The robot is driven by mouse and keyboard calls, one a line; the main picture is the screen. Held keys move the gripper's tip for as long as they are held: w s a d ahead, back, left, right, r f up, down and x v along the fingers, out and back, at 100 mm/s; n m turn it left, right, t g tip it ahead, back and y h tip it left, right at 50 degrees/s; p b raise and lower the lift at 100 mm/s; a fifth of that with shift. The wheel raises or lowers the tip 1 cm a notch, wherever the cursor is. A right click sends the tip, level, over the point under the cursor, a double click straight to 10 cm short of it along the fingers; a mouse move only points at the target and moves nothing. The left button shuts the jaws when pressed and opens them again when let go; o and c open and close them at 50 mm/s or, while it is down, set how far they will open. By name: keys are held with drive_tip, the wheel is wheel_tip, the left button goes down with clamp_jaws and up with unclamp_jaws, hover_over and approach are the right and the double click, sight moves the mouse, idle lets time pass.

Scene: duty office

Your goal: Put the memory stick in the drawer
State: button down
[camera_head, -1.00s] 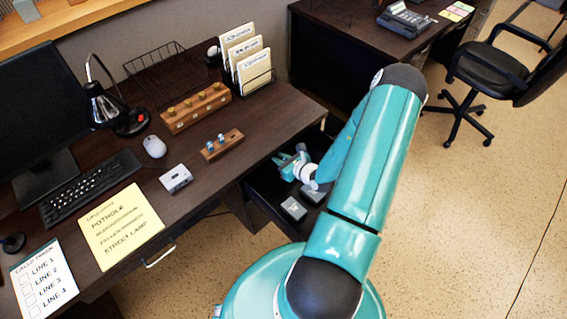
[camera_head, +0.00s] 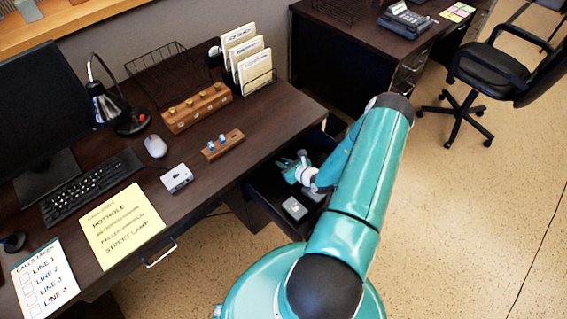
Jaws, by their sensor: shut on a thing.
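My gripper (camera_head: 287,166) is in the open drawer (camera_head: 262,208) at the right end of the desk, over its back part. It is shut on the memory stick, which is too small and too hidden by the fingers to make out. Two blue-topped sticks (camera_head: 222,140) stand in a small wooden block (camera_head: 223,145) on the desk. My arm covers the right side of the drawer.
Grey boxes (camera_head: 294,208) lie in the drawer, in front of my gripper.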

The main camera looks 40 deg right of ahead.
drive_tip(key=c, duration=1.4)
unclamp_jaws()
drive_tip(key=shift+f, duration=0.1)
drive_tip(key=shift+r, duration=0.2)
drive_tip(key=v, duration=0.7)
drive_tip(key=shift+s+r, duration=0.15)
drive_tip(key=shift+s, duration=0.1)
